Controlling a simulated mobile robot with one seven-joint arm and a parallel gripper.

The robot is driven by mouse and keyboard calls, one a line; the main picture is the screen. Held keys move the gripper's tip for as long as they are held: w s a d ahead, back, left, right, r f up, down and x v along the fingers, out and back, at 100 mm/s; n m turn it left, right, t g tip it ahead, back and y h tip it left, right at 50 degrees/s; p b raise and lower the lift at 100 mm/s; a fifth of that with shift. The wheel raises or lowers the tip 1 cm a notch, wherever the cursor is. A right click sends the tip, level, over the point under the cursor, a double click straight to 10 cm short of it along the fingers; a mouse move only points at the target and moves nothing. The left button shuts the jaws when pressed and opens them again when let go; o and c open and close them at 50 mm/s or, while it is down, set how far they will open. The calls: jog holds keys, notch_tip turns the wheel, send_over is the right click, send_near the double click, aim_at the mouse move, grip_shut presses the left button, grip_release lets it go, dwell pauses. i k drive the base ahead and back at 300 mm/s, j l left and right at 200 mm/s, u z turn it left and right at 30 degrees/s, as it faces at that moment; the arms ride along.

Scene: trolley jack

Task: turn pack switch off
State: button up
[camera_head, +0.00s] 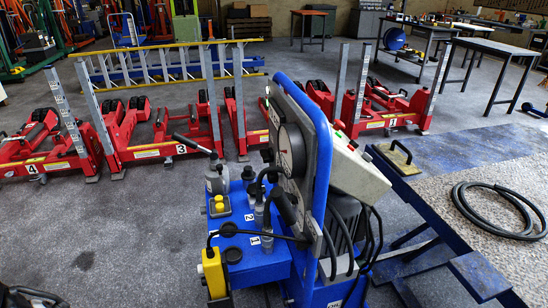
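The blue power pack (262,262) stands upright in the middle foreground, with a blue tubular frame (322,170), a round dial gauge (291,150) and black hoses. A cream box (358,176) is mounted on the right side of its frame. A yellow control box (214,272) hangs at the pack's left front. I cannot make out my gripper in this view.
Red trolley jacks (150,148) with upright posts stand in a row behind the pack. To the right, a low bench (505,215) holds a coiled black hose (497,210). Grey floor (110,230) is open at left; a dark, cut-off shape (32,297) shows at the lower left.

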aim_at(267, 156)
jog(key=j+z, duration=0.15)
jog(key=i+j+u, duration=0.2)
jog(key=u, duration=0.3)
jog(key=i+u, duration=0.45)
jog(key=k, duration=0.1)
